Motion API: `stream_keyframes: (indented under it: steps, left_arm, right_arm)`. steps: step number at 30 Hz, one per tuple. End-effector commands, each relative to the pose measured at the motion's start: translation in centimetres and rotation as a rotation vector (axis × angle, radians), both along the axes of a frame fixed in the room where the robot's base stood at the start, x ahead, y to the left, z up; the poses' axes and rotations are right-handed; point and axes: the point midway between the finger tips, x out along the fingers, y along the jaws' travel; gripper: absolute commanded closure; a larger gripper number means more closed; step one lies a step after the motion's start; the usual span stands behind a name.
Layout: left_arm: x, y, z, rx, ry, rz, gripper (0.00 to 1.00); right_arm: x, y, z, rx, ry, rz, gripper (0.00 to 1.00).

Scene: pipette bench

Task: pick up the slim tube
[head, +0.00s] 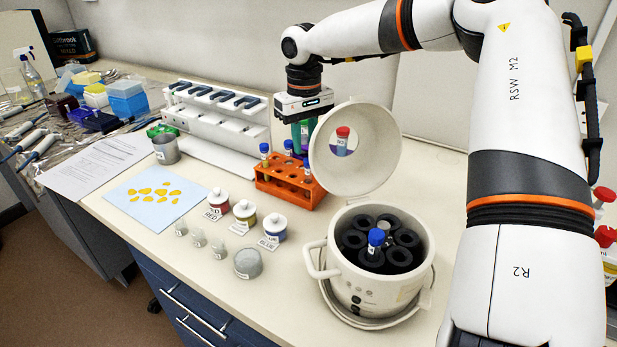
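Several small tubes with blue caps stand in the orange rack (291,190). One blue-capped tube (265,155) is at its left end, another (288,147) is behind, and one (307,168) is at the right. I cannot tell which is the slim tube. A red-capped tube (342,142) shows within the round lid's outline; what supports it is unclear. Another blue-capped tube (375,242) stands in the open centrifuge (372,290). My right gripper (302,140) points down at the rack's back right; its green fingers overlap, so its opening and contents are unclear. My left gripper is out of view.
The raised white centrifuge lid (386,152) stands close right of my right gripper. A white pipette stand (215,115) is behind the rack. Bare bench lies between rack and centrifuge.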

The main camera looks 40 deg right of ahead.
Motion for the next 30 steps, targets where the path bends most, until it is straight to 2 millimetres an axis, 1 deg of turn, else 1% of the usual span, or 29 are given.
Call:
stream_keyframes:
  steps: [5,9,13,16,22,23,27,30]
  left_arm:
    - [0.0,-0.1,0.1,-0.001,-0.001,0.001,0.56]
    - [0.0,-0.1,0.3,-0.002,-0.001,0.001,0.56]
    - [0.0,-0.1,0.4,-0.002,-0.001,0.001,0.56]
    - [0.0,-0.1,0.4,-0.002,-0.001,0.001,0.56]
    - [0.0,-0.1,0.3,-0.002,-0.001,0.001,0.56]
    - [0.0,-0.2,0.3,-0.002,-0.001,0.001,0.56]
    - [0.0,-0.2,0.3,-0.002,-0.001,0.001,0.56]
    - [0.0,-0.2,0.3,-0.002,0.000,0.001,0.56]
  right_arm:
    - [-0.4,0.0,-1.3,0.000,0.003,0.001,0.74]
    - [-1.4,0.1,-3.3,0.000,0.004,0.000,0.74]
    - [-1.3,0.1,-5.0,0.000,0.003,0.000,0.74]
    - [-1.3,0.1,-5.5,-0.001,0.000,0.000,0.74]
    - [-1.3,0.1,-5.6,0.000,-0.001,0.000,0.74]
    - [-1.3,0.1,-5.6,0.000,-0.001,0.000,0.78]
    - [-1.3,0.1,-5.5,0.000,-0.001,0.000,1.00]
    - [-1.3,0.1,-5.5,0.000,-0.001,-0.001,1.00]
